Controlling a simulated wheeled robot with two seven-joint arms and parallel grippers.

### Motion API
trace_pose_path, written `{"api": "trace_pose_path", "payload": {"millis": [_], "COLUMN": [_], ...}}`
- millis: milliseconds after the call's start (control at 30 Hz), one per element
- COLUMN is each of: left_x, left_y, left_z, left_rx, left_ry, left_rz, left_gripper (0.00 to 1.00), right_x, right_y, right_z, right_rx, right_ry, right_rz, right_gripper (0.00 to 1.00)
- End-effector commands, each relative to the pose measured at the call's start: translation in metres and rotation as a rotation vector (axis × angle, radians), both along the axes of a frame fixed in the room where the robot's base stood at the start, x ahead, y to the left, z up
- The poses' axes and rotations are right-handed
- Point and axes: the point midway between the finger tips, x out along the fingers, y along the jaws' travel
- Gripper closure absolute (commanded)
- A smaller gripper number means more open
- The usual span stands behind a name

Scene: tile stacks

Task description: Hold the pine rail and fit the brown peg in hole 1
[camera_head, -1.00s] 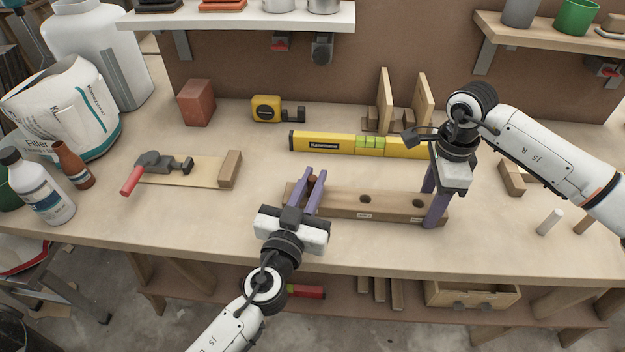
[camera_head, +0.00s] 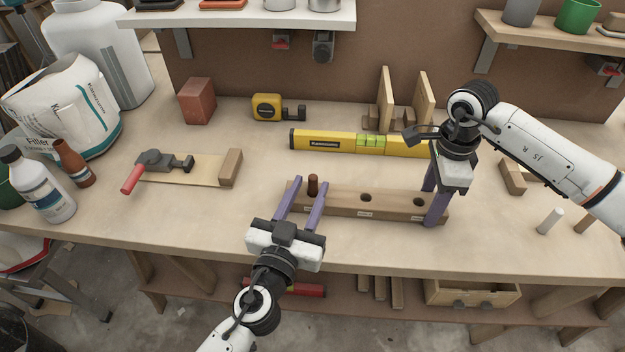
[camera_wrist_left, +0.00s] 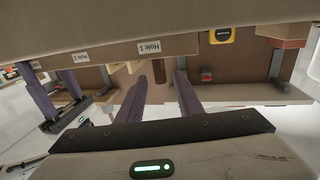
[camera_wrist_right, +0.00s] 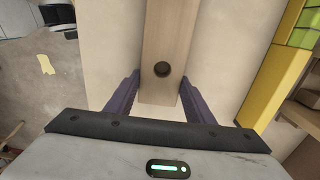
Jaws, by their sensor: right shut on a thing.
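The pine rail (camera_head: 340,205) lies flat on the bench, with two empty holes in its middle and right part. The brown peg (camera_head: 312,184) stands upright in the rail's left end; the left wrist view shows the label Hole 1 (camera_wrist_left: 152,47) on the rail's side. My left gripper (camera_head: 309,184) is open, its purple fingers apart, just in front of the peg and holding nothing. My right gripper (camera_head: 434,207) is shut on the right end of the rail, a finger on each long side; the right wrist view shows the rail (camera_wrist_right: 163,85) between its fingers.
A yellow level (camera_head: 330,142) lies behind the rail. A tape measure (camera_head: 267,107) and a red block (camera_head: 196,101) stand at the back. A clamp on a board (camera_head: 205,168) lies left. Bench between clamp and rail is clear.

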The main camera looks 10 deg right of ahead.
Motion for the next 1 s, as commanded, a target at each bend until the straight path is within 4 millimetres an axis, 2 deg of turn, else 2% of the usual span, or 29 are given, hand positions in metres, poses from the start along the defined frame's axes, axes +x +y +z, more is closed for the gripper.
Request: {"api": "trace_pose_path", "payload": {"millis": [100, 267, 667, 700, 800, 833, 1000], "left_x": [-0.019, -0.033, -0.036, -0.036, -0.036, -0.036, -0.036], "left_y": [0.01, 0.017, 0.018, 0.018, 0.018, 0.018, 0.018], "left_z": [-0.001, 0.0, 0.0, 0.0, 0.0, 0.0, 0.0], "left_rx": [0.0, 0.001, 0.001, 0.001, 0.001, 0.001, 0.001], "left_ry": [0.002, 0.0, 0.0, 0.0, 0.0, 0.0, 0.0], "left_rz": [0.001, 0.001, 0.001, 0.001, 0.001, 0.001, 0.001], "left_gripper": [0.67, 0.67, 0.67, 0.67, 0.67, 0.67, 0.67], "right_x": [0.0, 0.0, 0.0, 0.0, 0.0, 0.0, 0.0], "right_y": [0.0, 0.0, 0.0, 0.0, 0.0, 0.0, 0.0], "right_z": [0.0, 0.0, 0.0, 0.0, 0.0, 0.0, 0.0], "right_rx": [0.0, 0.0, 0.0, 0.0, 0.0, 0.0, 0.0], "right_ry": [-0.001, -0.001, -0.001, -0.001, -0.001, -0.001, 0.0], "right_rz": [0.0, 0.0, 0.0, 0.0, 0.0, 0.0, 0.0], "right_gripper": [0.7, 0.7, 0.7, 0.5, 0.33, 0.3, 0.3]}}
